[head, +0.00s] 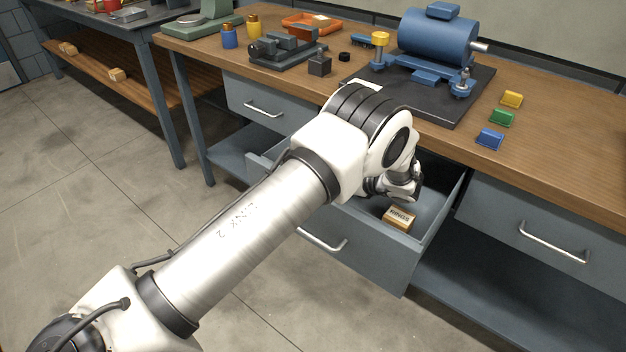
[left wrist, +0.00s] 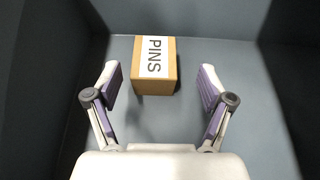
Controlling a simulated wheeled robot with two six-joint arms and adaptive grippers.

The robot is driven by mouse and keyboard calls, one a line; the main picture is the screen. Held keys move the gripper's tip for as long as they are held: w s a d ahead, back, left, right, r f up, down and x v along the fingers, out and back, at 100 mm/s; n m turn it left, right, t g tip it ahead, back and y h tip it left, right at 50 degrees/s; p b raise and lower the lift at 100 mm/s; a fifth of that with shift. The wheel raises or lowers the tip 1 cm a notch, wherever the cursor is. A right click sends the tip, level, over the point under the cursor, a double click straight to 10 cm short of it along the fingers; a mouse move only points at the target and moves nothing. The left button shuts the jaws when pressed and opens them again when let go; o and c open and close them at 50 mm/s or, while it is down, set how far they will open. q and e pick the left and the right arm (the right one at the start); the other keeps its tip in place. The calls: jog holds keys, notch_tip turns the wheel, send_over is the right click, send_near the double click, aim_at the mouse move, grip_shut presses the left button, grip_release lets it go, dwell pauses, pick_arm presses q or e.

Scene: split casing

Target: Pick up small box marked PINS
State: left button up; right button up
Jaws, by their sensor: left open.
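In the left wrist view, a small tan cardboard box (left wrist: 156,84) with a white label reading PINS sits on the grey drawer floor. My left gripper (left wrist: 159,68) is open, one finger on each side of the box with gaps between. In the head view, my left gripper (head: 406,188) points down into the open drawer (head: 372,243). A small tan box (head: 399,218) with a white label lies there just below it; I cannot read that label surely. My arm hides the drawer's left part. My right gripper is not in view.
Drawer walls surround the gripper closely. The wooden bench top (head: 558,150) lies above, with a blue motor (head: 437,38) on a dark plate, a vise (head: 287,48) and blue, green and yellow blocks. A closed drawer (head: 548,225) is at right.

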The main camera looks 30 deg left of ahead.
pick_arm(q)
jog(key=x, duration=0.4)
jog(key=shift+s+a+f, duration=0.2)
jog(key=shift+s+f, duration=0.1)
jog(key=shift+r, duration=0.1)
jog(key=c, duration=1.4)
jog(key=shift+c, duration=0.2)
